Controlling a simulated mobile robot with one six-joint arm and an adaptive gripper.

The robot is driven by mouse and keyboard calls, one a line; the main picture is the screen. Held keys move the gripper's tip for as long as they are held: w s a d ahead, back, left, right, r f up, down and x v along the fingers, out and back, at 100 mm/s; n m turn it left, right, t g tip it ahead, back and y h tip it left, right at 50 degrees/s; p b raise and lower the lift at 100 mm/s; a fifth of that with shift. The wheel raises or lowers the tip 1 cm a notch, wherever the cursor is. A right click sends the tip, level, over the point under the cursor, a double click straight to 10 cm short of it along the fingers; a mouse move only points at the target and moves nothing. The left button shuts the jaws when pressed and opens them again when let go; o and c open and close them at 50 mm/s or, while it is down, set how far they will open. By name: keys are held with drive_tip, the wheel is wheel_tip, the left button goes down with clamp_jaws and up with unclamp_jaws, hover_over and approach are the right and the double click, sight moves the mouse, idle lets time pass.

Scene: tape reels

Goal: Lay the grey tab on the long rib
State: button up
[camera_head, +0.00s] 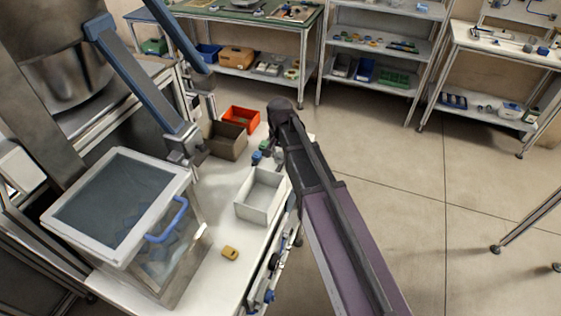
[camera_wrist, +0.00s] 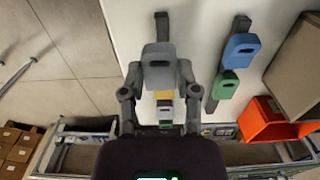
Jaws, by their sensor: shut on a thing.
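The grey tab (camera_wrist: 159,72) is held between the two fingers of my gripper (camera_wrist: 160,84) in the wrist view, with its slot showing. My gripper is shut on it. A dark rib (camera_wrist: 161,24) on the white table runs under the tab, and its end shows beyond it; the tab hides its middle. I cannot tell whether the tab touches the rib. Yellow (camera_wrist: 165,101) and green (camera_wrist: 165,124) pieces show in line with this rib, between the fingers. A second dark rib (camera_wrist: 239,24) to the right carries a blue tab (camera_wrist: 240,48) and a green tab (camera_wrist: 225,84).
In the head view, a white open tray (camera_head: 262,194), a brown box (camera_head: 227,141) and an orange bin (camera_head: 241,118) stand on the table. A loose yellow tab (camera_head: 230,253) lies near the clear-sided case (camera_head: 150,245) with a blue handle. Shelves stand behind.

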sight(280, 155)
drive_tip(key=shift+w+f+b, duration=0.15)
drive_tip(key=shift+f+b, duration=1.65)
drive_tip(key=shift+f, duration=0.15)
drive_tip(key=o, duration=0.7)
wheel_tip(280, 155, up, 12)
drive_tip(key=p, duration=1.2)
drive_tip(key=shift+r, duration=0.2)
drive_tip(key=s+d+n, duration=0.1)
drive_tip(key=s+d, duration=0.4)
drive_tip(key=d, duration=0.1)
drive_tip(key=s+d+n, duration=0.1)
drive_tip(key=s+d, duration=0.3)
drive_tip(key=d, duration=0.2)
drive_tip(key=s+d+n, duration=0.2)
drive_tip(key=s+d, duration=0.3)
drive_tip(key=d, duration=0.2)
drive_tip(key=shift+s, duration=0.35)
